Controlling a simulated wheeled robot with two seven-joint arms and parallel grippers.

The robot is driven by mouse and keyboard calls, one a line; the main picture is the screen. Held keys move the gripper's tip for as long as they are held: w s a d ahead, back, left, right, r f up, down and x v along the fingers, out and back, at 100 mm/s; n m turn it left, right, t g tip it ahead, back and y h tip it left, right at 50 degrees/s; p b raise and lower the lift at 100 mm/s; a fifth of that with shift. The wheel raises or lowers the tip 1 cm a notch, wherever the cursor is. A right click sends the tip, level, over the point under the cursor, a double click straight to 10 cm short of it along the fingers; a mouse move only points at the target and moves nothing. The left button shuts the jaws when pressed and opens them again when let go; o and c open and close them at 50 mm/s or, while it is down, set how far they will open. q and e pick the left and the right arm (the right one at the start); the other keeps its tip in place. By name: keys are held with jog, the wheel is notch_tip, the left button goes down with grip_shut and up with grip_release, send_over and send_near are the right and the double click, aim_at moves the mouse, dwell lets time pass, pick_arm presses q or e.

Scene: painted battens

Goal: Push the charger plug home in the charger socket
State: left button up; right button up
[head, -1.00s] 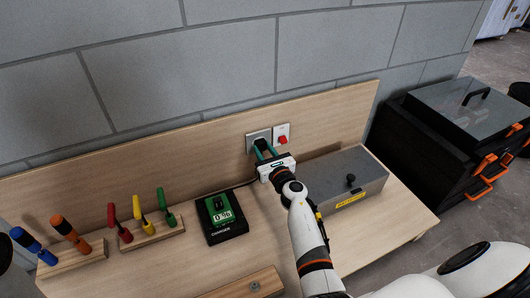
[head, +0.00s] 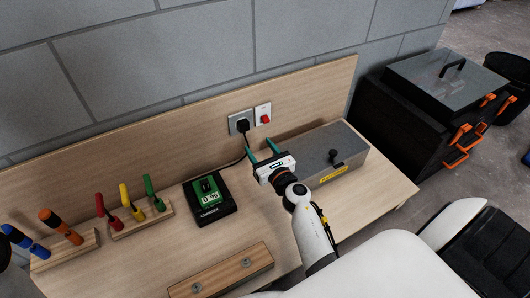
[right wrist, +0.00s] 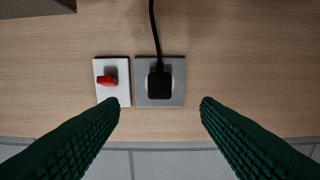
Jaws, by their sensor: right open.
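The black charger plug (head: 242,125) sits at the grey charger socket (head: 233,118) on the wooden backboard. Its cable runs down toward the charger. In the right wrist view the plug (right wrist: 159,85) covers the middle of the socket plate (right wrist: 176,101); I cannot tell if it is fully seated. My right gripper (head: 262,150) is open and empty, a little below and in front of the socket. In the right wrist view its green fingers (right wrist: 160,103) are wide apart, either side of the plug and not touching it. My left gripper is not in view.
A white switch plate with a red switch (head: 265,119) is right beside the socket. A grey metal box (head: 322,155) stands right of my gripper. Colored-handled tools in wooden racks (head: 141,219) stand at left.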

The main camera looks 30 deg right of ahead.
jog(key=shift+s+a, duration=0.1)
jog(key=shift+s, duration=1.45)
